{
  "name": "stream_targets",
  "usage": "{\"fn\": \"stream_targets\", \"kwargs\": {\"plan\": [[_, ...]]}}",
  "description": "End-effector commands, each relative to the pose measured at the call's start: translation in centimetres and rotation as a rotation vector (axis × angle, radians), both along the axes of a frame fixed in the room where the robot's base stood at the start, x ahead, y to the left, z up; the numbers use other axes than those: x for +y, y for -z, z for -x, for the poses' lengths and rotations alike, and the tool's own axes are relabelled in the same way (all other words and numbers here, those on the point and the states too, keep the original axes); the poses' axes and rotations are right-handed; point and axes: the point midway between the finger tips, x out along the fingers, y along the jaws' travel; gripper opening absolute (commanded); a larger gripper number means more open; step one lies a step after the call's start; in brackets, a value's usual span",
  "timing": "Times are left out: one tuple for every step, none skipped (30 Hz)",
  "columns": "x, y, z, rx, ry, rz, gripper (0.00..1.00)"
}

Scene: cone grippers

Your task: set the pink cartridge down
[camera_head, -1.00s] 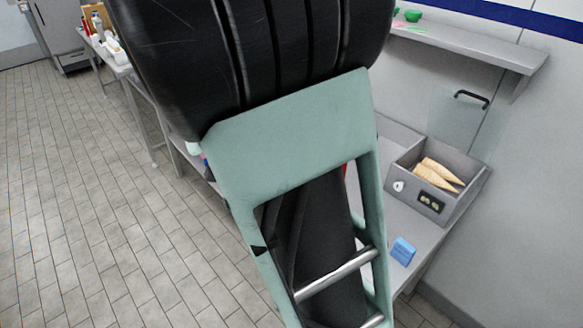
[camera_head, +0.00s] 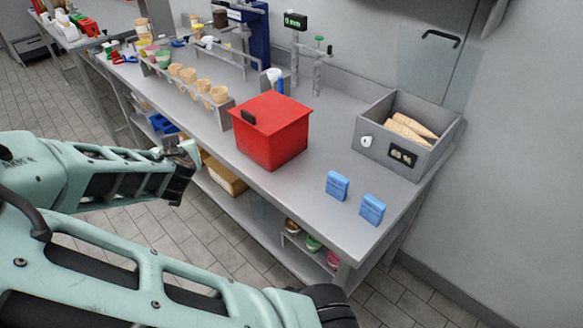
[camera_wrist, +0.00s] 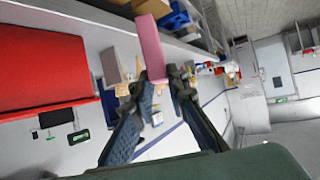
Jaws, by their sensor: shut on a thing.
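The pink cartridge (camera_wrist: 150,46) is a flat pink bar in the wrist view. My gripper (camera_wrist: 165,76) is shut on its lower end, with one dark finger on each side. The cartridge sticks out beyond the fingertips. In the head view my arm reaches in from the left, and its end hangs at the front side of the counter (camera_head: 335,222), left of the red box. I cannot make out the cartridge in the head view.
The red box (camera_head: 272,138) stands on the counter, also large at left in the wrist view (camera_wrist: 45,65). Two blue packs (camera_head: 337,186) stand right of it. A grey bin (camera_head: 382,148) holds cones. A cone rack (camera_head: 216,124) lies behind left. Counter around the packs is clear.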

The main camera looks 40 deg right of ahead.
Motion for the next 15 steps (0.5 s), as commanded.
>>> {"fn": "stream_targets", "kwargs": {"plan": [[-0.5, 0.4, 0.3, 0.002, 0.030, 0.012, 0.00], [-0.9, 0.6, 0.6, 0.001, 0.053, 0.012, 0.00], [-1.4, 0.9, 0.9, 0.002, 0.085, 0.012, 0.00], [-1.8, 1.0, 1.1, 0.000, 0.110, 0.013, 0.00], [-2.3, 1.2, 1.4, 0.002, 0.138, 0.013, 0.00], [-2.9, 1.4, 1.8, 0.002, 0.178, 0.013, 0.00], [-3.4, 1.5, 2.1, 0.000, 0.208, 0.013, 0.00], [-4.0, 1.7, 2.6, 0.001, 0.248, 0.014, 0.00], [-4.8, 1.7, 3.2, 0.000, 0.304, 0.013, 0.00], [-5.4, 1.8, 3.6, -0.002, 0.349, 0.012, 0.00], [-6.0, 1.7, 4.0, -0.003, 0.392, 0.009, 0.00], [-6.7, 1.6, 4.7, -0.004, 0.449, 0.007, 0.00], [-7.3, 1.4, 5.1, -0.003, 0.491, 0.003, 0.00], [-7.7, 1.2, 5.6, -0.004, 0.530, 0.003, 0.00], [-8.4, 1.0, 6.1, -0.004, 0.583, -0.001, 0.00]]}}
